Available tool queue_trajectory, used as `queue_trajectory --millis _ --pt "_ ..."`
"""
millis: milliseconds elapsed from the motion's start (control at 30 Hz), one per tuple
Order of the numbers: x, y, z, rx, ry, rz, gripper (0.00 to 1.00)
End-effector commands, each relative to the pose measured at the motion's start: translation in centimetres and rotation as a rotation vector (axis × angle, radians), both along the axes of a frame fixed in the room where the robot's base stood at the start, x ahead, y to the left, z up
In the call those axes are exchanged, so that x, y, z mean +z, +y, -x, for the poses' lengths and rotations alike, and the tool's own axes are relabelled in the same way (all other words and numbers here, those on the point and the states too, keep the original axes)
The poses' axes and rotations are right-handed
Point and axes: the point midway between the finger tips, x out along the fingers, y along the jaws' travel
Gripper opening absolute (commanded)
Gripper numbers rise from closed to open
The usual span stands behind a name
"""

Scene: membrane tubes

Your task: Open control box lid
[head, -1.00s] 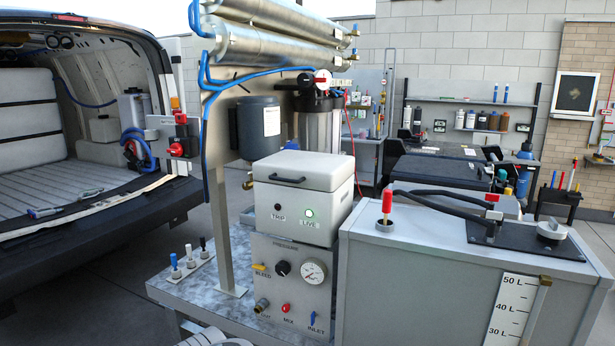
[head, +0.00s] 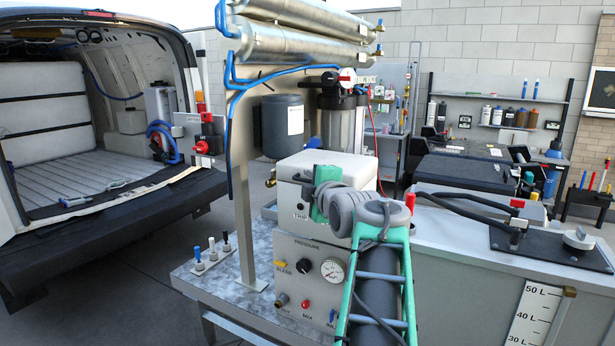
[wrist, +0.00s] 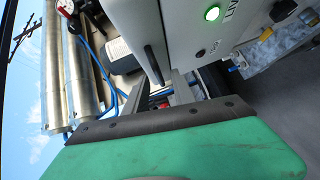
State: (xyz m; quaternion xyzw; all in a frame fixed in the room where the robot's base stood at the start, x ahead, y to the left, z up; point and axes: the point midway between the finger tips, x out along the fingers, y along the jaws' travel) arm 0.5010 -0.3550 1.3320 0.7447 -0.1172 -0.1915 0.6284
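The control box (head: 290,166) is a white box with a flat lid on top of the grey pressure panel. Its lid looks closed in the head view. The box front also shows in the wrist view (wrist: 185,30), with a lit green lamp and a dark bar that looks like the lid handle (wrist: 153,64). My green and grey arm reaches up in front of the box and hides much of its front. My gripper (wrist: 160,86) is near the handle, its two grey fingers apart with a gap between them. Contact with the handle cannot be told.
A large grey tank (head: 470,270) with a litre scale stands right of the box. Below the lid box is the pressure panel (head: 305,275) with knobs and a gauge. A dark canister (head: 282,126) and steel tubes (head: 305,40) are behind. An open van (head: 90,130) is at left.

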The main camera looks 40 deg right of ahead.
Motion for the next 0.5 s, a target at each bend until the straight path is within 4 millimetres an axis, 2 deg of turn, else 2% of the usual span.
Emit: queue_trajectory --millis 133,367,500 --pt "-0.03 -0.52 -1.28 0.001 0.000 0.000 0.31" --pt "-0.21 -0.59 -1.37 -0.001 0.000 -0.001 0.31" --pt "-0.21 -0.59 -1.37 -0.001 0.000 -0.001 0.20"
